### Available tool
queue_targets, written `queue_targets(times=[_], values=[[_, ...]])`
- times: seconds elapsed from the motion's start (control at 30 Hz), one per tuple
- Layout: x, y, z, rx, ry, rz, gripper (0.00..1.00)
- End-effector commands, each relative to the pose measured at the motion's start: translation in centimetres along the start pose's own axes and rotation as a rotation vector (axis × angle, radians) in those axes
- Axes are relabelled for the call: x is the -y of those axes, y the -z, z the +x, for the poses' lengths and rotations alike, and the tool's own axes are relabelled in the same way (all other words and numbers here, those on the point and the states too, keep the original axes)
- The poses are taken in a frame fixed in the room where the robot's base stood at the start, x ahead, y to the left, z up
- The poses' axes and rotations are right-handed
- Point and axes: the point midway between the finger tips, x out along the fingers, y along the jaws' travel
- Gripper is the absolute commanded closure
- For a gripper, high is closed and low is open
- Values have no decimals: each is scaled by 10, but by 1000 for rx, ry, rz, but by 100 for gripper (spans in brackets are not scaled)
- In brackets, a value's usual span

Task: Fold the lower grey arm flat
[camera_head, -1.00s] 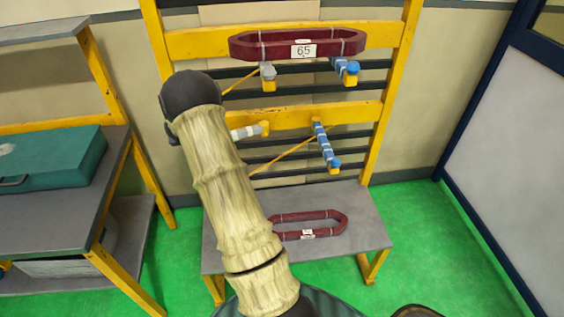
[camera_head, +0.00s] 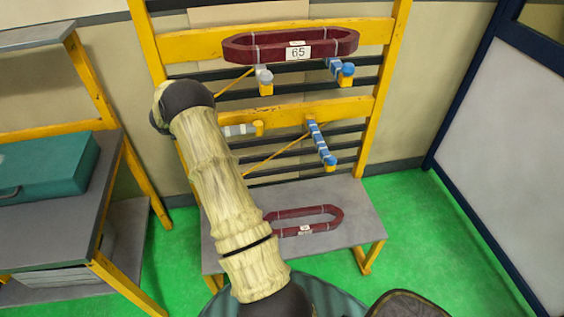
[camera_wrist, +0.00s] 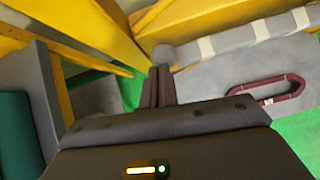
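The lower grey arm (camera_head: 239,130), grey with white bands and a yellow end, lies sideways along the middle yellow rail in the head view. Its left part is hidden behind my arm. In the wrist view the grey arm (camera_wrist: 240,43) runs from upper right down to a round end near the picture's middle. My gripper (camera_wrist: 160,70) has its two dark fingers close together, with nothing seen between them. The fingertips are right at the round end; whether they touch it I cannot tell. My gripper is hidden in the head view.
A dark red coil (camera_head: 290,46) labelled 65 rests over the upper arms. Another coil (camera_head: 337,219) lies on the grey bench (camera_head: 355,200). The lower blue arm (camera_head: 319,142) sticks out at the right. A teal case (camera_head: 45,167) sits on the left table (camera_head: 85,215).

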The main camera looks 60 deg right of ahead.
Motion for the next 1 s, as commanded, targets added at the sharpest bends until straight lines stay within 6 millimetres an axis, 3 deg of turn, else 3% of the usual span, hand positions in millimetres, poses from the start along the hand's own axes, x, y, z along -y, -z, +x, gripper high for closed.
queue_targets(times=[0.67, 1.0], values=[[-2, -3, 0, 14, -2, -9, 100], [-12, 20, -26, 14, -6, -11, 100]])
